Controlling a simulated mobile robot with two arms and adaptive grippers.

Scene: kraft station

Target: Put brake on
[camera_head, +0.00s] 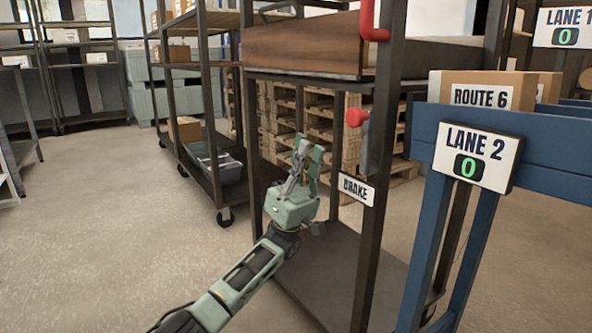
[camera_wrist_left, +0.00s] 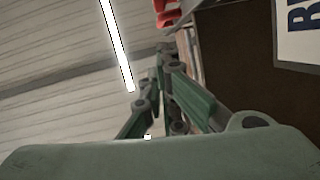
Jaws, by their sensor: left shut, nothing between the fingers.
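The brake lever has a red knob (camera_head: 356,117) on top of a grey plate (camera_head: 364,148) fixed to the cart's dark post. The brake sign (camera_head: 356,190), white with "BRAKE" on it, hangs below the lever. My left gripper (camera_head: 308,150) is shut and empty, pointing up, to the left of the lever and sign and apart from the knob in the picture. In the left wrist view, the shut fingers (camera_wrist_left: 165,75) show with a red part (camera_wrist_left: 166,12) above them and part of the sign (camera_wrist_left: 298,30) at the upper right. My right gripper is not in view.
The tall cart's post (camera_head: 378,230) stands beside the lever, with a red handle (camera_head: 375,20) higher up. A blue frame with the Lane 2 sign (camera_head: 477,157) stands at the right. Shelf carts and wooden pallets are behind. Open floor (camera_head: 110,220) lies at the left.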

